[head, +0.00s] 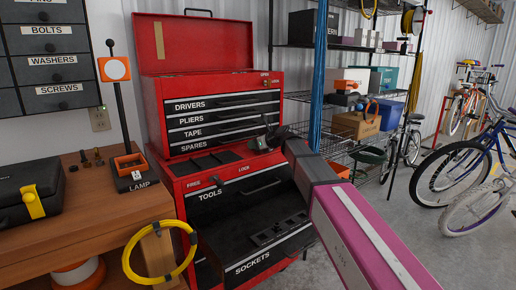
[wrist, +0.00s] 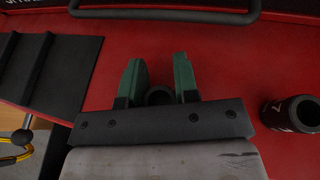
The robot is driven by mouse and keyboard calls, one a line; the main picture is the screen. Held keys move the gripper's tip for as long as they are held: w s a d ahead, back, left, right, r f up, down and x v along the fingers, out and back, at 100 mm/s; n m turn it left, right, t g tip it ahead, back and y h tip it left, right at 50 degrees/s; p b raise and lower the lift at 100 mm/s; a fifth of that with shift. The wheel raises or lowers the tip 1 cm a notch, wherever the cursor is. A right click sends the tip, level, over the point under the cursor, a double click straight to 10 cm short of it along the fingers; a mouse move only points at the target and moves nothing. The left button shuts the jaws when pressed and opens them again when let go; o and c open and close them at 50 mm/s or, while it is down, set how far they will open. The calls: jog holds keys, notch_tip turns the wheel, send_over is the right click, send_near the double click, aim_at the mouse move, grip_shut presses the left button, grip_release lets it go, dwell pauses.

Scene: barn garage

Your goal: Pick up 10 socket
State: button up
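My gripper (wrist: 159,72) has two green fingertips, set apart, over a red metal ledge in the wrist view. A dark round socket (wrist: 160,96) shows between the fingers, partly hidden by the gripper body; I cannot tell whether they touch it. A second black socket (wrist: 288,114) stands upright on the ledge to the right, with a pale mark I cannot read for sure. In the head view my gripper (head: 268,130) is at the right part of the red tool chest's ledge. A small dark socket with a white mark (head: 258,144) is beside it.
The red tool chest (head: 160,100) has labelled drawers behind the ledge; a drawer handle (wrist: 165,13) crosses the wrist view's top. A black ribbed tray (wrist: 50,75) lies left. Below, the SOCKETS drawer (head: 213,240) is open. A yellow cable coil (head: 130,255) hangs at the wooden bench (head: 95,205).

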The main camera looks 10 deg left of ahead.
jog(key=shift+c, duration=0.7)
jog(key=shift+r, duration=0.15)
